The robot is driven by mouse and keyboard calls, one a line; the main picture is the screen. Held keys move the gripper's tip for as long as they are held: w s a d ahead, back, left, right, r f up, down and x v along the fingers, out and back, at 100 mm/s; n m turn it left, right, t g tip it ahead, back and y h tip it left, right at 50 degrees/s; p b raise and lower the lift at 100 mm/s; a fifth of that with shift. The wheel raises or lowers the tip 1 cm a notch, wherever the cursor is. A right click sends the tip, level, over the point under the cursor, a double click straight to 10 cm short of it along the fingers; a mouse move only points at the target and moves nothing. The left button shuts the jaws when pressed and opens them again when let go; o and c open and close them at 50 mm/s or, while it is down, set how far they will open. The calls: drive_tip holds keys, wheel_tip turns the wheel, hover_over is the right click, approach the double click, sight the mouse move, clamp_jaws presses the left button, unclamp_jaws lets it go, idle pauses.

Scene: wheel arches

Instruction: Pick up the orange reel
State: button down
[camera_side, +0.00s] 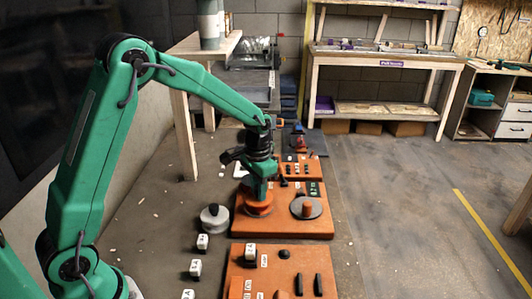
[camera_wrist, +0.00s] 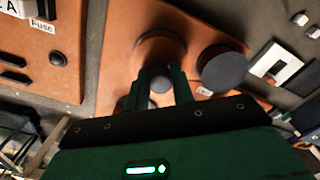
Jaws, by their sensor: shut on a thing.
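The orange reel (camera_side: 258,209) is at the left part of an orange board (camera_side: 290,229) in the side view, directly below my gripper (camera_side: 260,190). In the wrist view the reel (camera_wrist: 160,46) is a round orange disc at the top centre, partly hidden behind the fingers. My gripper (camera_wrist: 162,80) is shut on the reel, with the fingers on either side of its middle. The reel looks level. I cannot tell whether it touches the board or is slightly above it.
A grey-and-white round piece (camera_side: 214,218) stands left of the board. White lettered blocks (camera_side: 202,242) and a nearer orange board (camera_side: 270,283) lie in front.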

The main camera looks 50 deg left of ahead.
drive_tip(key=shift+r, duration=0.15)
drive_tip(key=shift+r, duration=0.55)
drive_tip(key=r, duration=0.3)
drive_tip(key=shift+s+d+r, duration=0.1)
drive_tip(key=shift+d, duration=0.25)
drive_tip(key=s+d+r, duration=0.5)
drive_tip(key=d+r, duration=0.1)
drive_tip(key=d, duration=0.3)
drive_tip(key=shift+s+d+r, duration=0.15)
drive_tip(key=shift+d+r, duration=0.05)
drive_tip(key=shift+d, duration=0.1)
drive_tip(key=shift+a, duration=0.1)
